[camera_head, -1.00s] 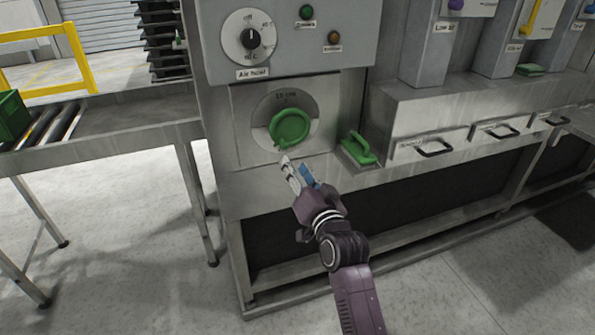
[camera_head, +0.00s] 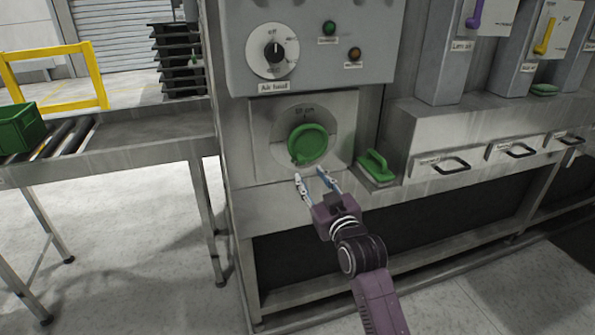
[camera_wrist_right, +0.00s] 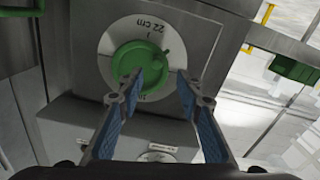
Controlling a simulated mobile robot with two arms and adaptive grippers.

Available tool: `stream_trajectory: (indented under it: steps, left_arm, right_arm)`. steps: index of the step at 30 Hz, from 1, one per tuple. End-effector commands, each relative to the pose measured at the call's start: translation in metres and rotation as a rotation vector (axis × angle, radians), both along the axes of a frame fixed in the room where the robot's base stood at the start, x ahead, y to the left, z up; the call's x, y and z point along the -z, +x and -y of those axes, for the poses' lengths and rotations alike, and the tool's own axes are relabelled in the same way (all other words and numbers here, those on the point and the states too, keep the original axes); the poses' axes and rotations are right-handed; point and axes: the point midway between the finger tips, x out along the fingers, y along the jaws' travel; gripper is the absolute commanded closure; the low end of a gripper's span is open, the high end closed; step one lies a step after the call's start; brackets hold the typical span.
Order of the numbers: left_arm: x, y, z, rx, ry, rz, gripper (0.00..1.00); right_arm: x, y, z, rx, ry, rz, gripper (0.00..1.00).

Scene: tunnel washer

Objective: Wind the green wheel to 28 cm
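The green wheel (camera_head: 308,145) is a round knob with a small nub, on a pale round dial (camera_head: 279,149) set in the grey machine's front. It also shows in the right wrist view (camera_wrist_right: 135,62), turned upside down there. The dial's lettering appears to read 22 cm in the wrist view. My right gripper (camera_head: 310,176) is just below and in front of the wheel. Its blue-padded fingers are spread apart with nothing between them, and they point at the wheel in the wrist view (camera_wrist_right: 158,78). Contact with the wheel cannot be made out. My left gripper is out of view.
A black selector knob (camera_head: 274,51) labelled Air bust or similar sits above. Handled drawers (camera_head: 450,165) are further right. A roller conveyor with a green crate (camera_head: 20,128) is at left.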

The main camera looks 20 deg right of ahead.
Motion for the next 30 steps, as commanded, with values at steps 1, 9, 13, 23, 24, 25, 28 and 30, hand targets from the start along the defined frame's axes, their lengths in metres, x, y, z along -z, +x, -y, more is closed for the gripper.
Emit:
stream_trajectory:
  steps: [1, 9, 13, 23, 24, 25, 28, 30]
  left_arm:
    - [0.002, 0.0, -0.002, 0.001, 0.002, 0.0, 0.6]
    - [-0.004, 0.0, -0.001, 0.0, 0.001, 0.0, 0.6]
    - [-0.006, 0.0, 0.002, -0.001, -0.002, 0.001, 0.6]
    - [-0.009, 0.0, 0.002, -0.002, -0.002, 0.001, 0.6]
    - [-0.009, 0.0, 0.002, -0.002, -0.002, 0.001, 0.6]
    - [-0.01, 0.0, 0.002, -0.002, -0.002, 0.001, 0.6]
    - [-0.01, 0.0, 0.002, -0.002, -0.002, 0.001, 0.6]
    - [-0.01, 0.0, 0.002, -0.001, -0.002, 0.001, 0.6]
  right_arm:
    - [0.0, 0.002, 0.002, 0.001, -0.029, 0.0, 0.67]
    - [-0.002, 0.026, 0.002, 0.002, -0.045, 0.001, 0.67]
    - [-0.002, 0.044, 0.001, 0.002, -0.045, 0.001, 0.67]
    - [-0.001, 0.075, 0.0, 0.002, -0.043, 0.001, 0.67]
    - [-0.001, 0.077, 0.0, 0.002, -0.043, 0.001, 0.67]
    - [0.0, 0.078, 0.0, 0.002, -0.043, 0.001, 0.67]
    - [0.0, 0.079, 0.0, 0.002, -0.043, 0.001, 0.67]
    - [0.0, 0.08, 0.0, 0.002, -0.043, 0.001, 0.67]
